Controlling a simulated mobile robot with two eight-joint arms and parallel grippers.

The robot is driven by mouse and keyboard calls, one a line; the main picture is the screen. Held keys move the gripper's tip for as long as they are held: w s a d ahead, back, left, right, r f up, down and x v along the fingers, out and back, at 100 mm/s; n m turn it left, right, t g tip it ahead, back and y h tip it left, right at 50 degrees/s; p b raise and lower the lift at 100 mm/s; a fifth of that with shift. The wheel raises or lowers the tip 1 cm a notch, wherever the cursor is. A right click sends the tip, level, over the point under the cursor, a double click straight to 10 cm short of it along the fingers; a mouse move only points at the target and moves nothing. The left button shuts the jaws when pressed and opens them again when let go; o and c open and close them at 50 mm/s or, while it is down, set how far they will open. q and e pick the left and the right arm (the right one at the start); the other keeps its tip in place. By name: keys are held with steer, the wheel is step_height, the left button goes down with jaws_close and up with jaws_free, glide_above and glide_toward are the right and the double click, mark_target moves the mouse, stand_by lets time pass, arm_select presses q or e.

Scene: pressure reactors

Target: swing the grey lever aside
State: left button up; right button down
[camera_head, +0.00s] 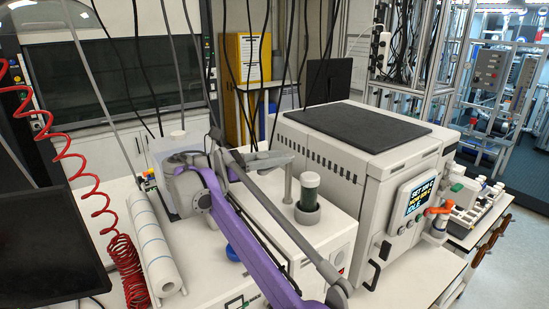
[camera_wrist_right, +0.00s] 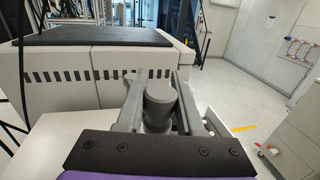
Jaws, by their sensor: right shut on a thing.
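My right gripper (camera_head: 272,159) reaches in above the white bench unit (camera_head: 325,239), its fingers pointing right toward the big white oven. In the right wrist view, the gripper (camera_wrist_right: 160,76) has its two grey fingers on either side of a round grey upright piece, which I take as the handle of the grey lever (camera_wrist_right: 160,98). It is shut on this piece. In the head view, a pale grey post (camera_head: 288,187) stands just under the fingertips; the rest of the lever cannot be told apart there. My left gripper is not in view.
A dark capped cylinder (camera_head: 308,188) stands in a grey cup close right of the fingertips. The white oven (camera_head: 405,185) with a black mat on top (camera_head: 357,124) stands behind. A paper roll (camera_head: 154,246) and a red coiled hose (camera_head: 126,268) are at left.

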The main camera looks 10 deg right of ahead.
steer(key=c, duration=0.5)
jaws_free()
steer(key=a, duration=0.3)
steer(key=s+a, duration=0.1)
steer(key=a, duration=0.6)
steer(key=shift+s+a, duration=0.3)
